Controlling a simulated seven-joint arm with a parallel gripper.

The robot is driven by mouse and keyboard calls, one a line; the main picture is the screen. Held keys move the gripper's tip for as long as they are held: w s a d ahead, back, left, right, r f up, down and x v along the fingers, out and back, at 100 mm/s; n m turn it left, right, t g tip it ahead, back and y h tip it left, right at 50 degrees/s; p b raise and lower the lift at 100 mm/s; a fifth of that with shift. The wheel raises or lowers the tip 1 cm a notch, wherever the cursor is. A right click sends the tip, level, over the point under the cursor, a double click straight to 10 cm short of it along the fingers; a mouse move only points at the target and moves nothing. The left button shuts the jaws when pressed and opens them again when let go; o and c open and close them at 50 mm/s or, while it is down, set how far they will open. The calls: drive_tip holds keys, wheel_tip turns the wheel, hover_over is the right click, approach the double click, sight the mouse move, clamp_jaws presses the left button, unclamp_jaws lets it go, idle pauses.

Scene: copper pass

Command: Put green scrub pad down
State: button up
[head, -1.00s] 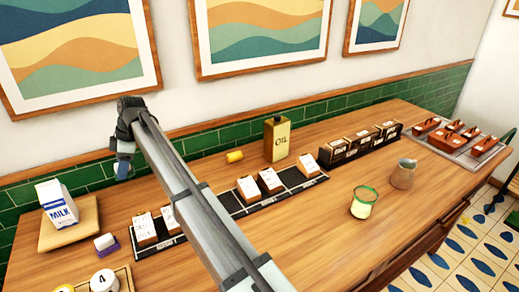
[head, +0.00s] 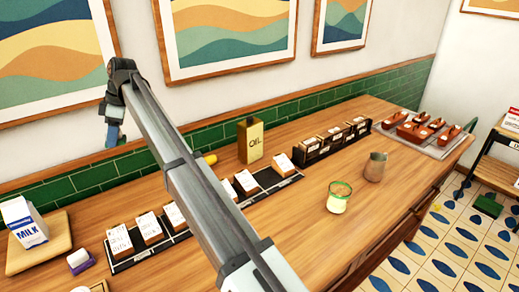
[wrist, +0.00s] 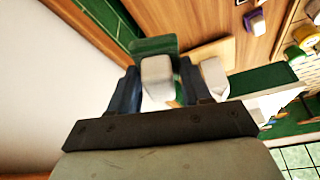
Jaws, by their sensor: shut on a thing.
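The green scrub pad (wrist: 154,45) is a small block with a green part and a white part. It sits between the two dark blue fingers of my gripper (wrist: 158,85) in the wrist view, and the gripper is shut on it. In the head view my gripper (head: 112,138) hangs at the upper left, in front of the green tile strip and above the counter's back edge. The pad cannot be made out there. The wooden counter (head: 310,235) lies below.
A milk carton (head: 22,220) stands on a wooden board (head: 50,250), near a purple-and-white pad (head: 80,261). Black trays (head: 125,262) of tagged blocks line the counter. An oil tin (head: 250,142), green-rimmed jar (head: 338,200) and brown jar (head: 375,168) stand farther right. The front middle is clear.

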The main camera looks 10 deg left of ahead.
drive_tip(key=w+d+m+t, duration=0.1)
drive_tip(key=w+d+m, duration=0.3)
drive_tip(key=w+d, duration=0.65)
drive_tip(key=m+t, duration=0.4)
drive_tip(key=m, duration=0.7)
hover_over(272, 147)
drive_tip(key=s, duration=0.1)
drive_tip(key=shift+h, duration=0.3)
drive_tip(key=shift+w+d+f, duration=0.1)
drive_tip(key=shift+d+f, duration=0.1)
drive_tip(key=shift+f, duration=3.3)
drive_tip(key=shift+d+f, duration=0.2)
drive_tip(key=shift+f, duration=3.3)
drive_tip(key=shift+w+d+f, duration=0.1)
drive_tip(key=shift+d+f, duration=0.1)
drive_tip(key=shift+f, duration=3.3)
drive_tip(key=shift+s+f, duration=0.1)
drive_tip(key=shift+f, duration=0.05)
drive_tip(key=o, duration=1.1)
drive_tip(key=shift+c, duration=0.2)
